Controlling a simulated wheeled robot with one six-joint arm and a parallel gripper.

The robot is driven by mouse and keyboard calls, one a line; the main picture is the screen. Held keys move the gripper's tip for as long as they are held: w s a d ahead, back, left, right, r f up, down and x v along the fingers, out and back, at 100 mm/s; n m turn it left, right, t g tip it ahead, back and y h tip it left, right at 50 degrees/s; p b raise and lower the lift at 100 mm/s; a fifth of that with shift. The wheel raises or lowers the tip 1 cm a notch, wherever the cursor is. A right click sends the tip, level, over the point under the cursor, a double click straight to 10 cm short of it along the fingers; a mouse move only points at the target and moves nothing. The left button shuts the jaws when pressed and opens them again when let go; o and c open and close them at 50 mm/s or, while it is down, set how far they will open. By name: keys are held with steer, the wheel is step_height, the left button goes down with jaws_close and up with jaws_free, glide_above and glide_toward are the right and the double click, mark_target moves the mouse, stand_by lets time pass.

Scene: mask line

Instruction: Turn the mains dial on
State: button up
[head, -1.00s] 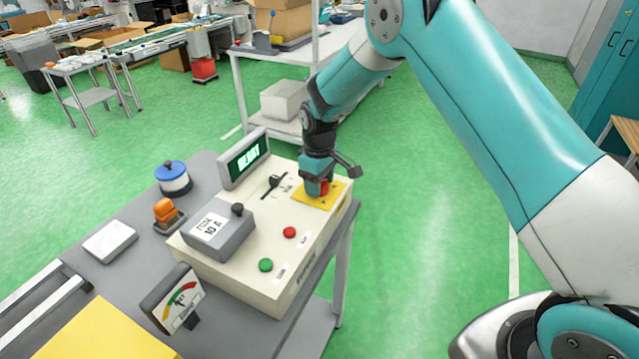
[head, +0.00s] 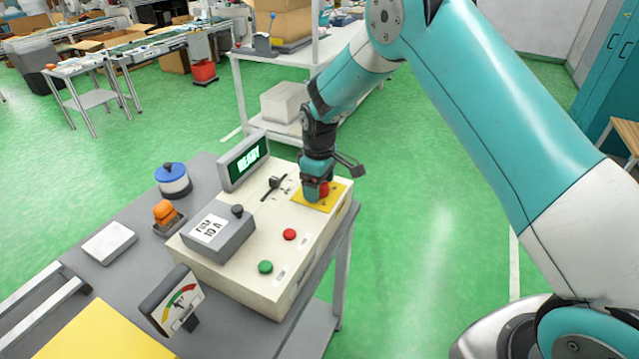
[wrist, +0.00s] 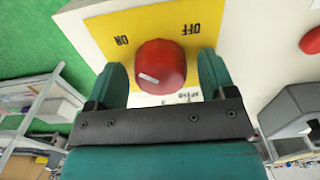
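The mains dial is a red round knob (wrist: 160,67) on a yellow plate (wrist: 108,32) marked ON and OFF. The white mark on its face lies toward the lower left in the wrist view, on the ON label's side. My gripper (wrist: 162,80) is open, with one teal finger on each side of the knob. Narrow gaps show between fingers and knob, so I see no firm hold. In the head view my gripper (head: 316,190) reaches down over the yellow plate (head: 338,196) at the panel's far right corner, partly hiding the red dial (head: 324,188).
The cream control box (head: 262,285) carries a green button (head: 265,267), a red button (head: 289,234), a grey fuse box (head: 232,245), a slider (head: 273,186) and a display reading READY (head: 245,162). A gauge (head: 180,302) stands near the front.

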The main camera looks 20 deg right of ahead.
step_height(320, 180, up, 17)
steer(key=b, duration=0.2)
steer(key=shift+r, duration=0.2)
stand_by(0.5)
steer(key=s+a+r+m+y, duration=0.1)
steer(key=s+a+r+y, duration=0.1)
steer(key=s, duration=1.5)
steer(key=s+a+r+m+y, duration=0.1)
steer(key=s+a+r+y, duration=0.1)
steer(key=s, duration=1.5)
steer(key=shift+s+a, duration=0.15)
steer(key=shift+a, duration=0.25)
